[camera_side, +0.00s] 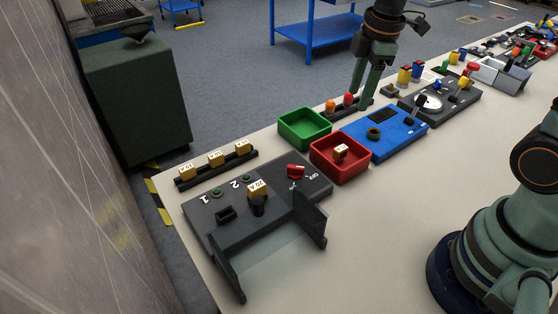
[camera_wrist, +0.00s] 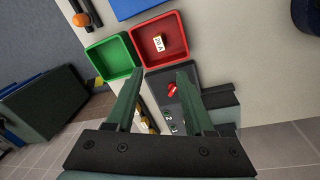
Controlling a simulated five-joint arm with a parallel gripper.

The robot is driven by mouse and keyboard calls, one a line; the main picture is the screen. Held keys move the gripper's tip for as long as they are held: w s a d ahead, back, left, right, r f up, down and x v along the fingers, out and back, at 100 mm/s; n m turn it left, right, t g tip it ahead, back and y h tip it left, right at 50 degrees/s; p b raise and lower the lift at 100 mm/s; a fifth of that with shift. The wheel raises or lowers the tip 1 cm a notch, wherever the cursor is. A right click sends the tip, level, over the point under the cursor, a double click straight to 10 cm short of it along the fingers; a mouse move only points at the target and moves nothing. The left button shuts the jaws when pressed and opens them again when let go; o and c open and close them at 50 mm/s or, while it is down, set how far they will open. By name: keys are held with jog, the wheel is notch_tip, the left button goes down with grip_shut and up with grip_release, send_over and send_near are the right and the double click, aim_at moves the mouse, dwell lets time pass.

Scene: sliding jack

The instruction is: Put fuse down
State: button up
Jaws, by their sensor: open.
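A yellow fuse with a white label (camera_side: 341,149) lies in the red tray (camera_side: 352,172); the same fuse shows in the wrist view (camera_wrist: 159,43), inside the red tray (camera_wrist: 184,60). My gripper (camera_side: 361,96) is open, with nothing between its fingers. In the wrist view, its two green fingers (camera_wrist: 159,74) stand apart, with the red tray beyond their tips. Another yellow fuse (camera_side: 258,188) sits in the dark fuse box (camera_side: 235,232), whose clear cover stands between two dark side panels. The box is partly hidden behind my fingers in the wrist view.
A green tray (camera_side: 305,133) stands beside the red tray. Several fuses stand in a dark rack (camera_side: 219,166) at the left. A blue panel (camera_side: 401,139) lies to the right of the red tray. Bare tabletop (camera_side: 385,220) is in front.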

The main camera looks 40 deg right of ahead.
jog(key=s+a+r+m+t, duration=0.1)
jog(key=s+r+m+t, duration=0.3)
jog(key=s+m, duration=0.3)
jog(key=shift+s+r+m, duration=0.25)
jog(key=shift+r+m, duration=0.35)
jog(key=shift+m, duration=2.3)
